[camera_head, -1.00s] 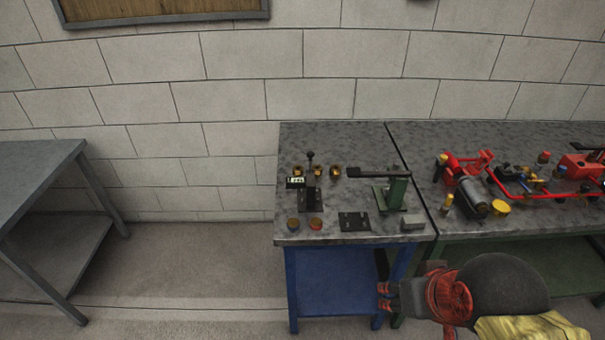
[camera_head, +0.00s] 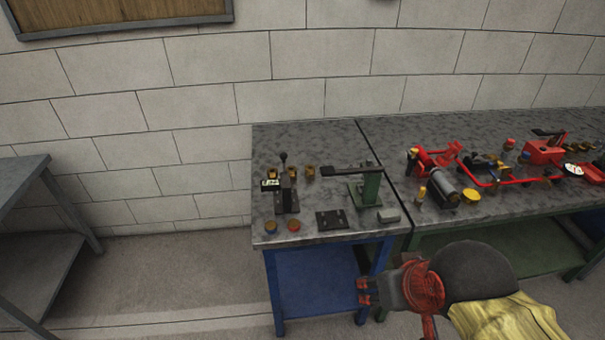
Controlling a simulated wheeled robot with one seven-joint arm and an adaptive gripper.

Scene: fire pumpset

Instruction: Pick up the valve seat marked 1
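Several small brass pieces, likely the valve seats, stand in a row at the back left of the grey-topped table: a left one (camera_head: 272,174), a middle one (camera_head: 292,173) and a right one (camera_head: 310,172). The left and middle ones are partly behind a lever fixture (camera_head: 287,198). Any number marks are too small to read, so I cannot tell which is marked 1. My gripper (camera_head: 362,292) is in front of the table's front edge, at lower right, well apart from the pieces. Its two fingers look apart, with nothing between them.
A green press (camera_head: 370,188) with a black lever stands right of the pieces. The right-hand table holds red pump parts (camera_head: 435,160).

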